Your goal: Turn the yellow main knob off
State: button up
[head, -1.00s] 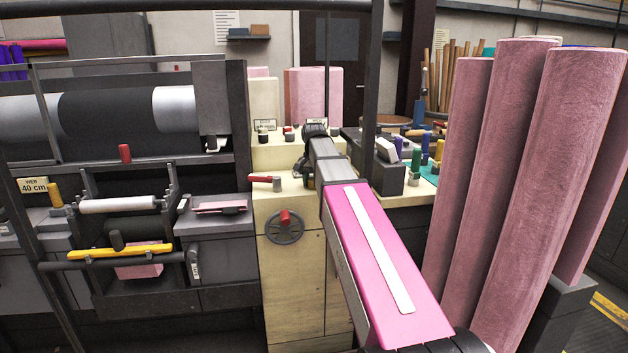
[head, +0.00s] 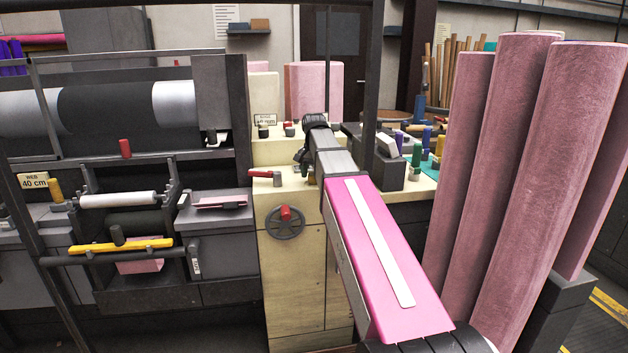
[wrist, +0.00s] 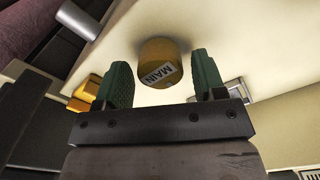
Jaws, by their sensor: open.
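The yellow main knob (wrist: 158,62) shows in the wrist view, a round knob with a white label reading MAIN, on a cream surface. My gripper (wrist: 163,80) is open, with one green finger on each side of the knob's near part. In the head view my gripper (head: 306,160) is at the cream cabinet (head: 290,240), at the far end of my arm. The main knob is hidden there behind my arm.
A red-handled lever (head: 264,175) and a handwheel with a red knob (head: 286,222) are left of my arm. A dark upright post (head: 372,80) stands close on its right. Tall pink felt rolls (head: 530,180) stand further right. Another yellow part (wrist: 86,90) lies left of the gripper.

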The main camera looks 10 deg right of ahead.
jog(key=shift+r, duration=1.8)
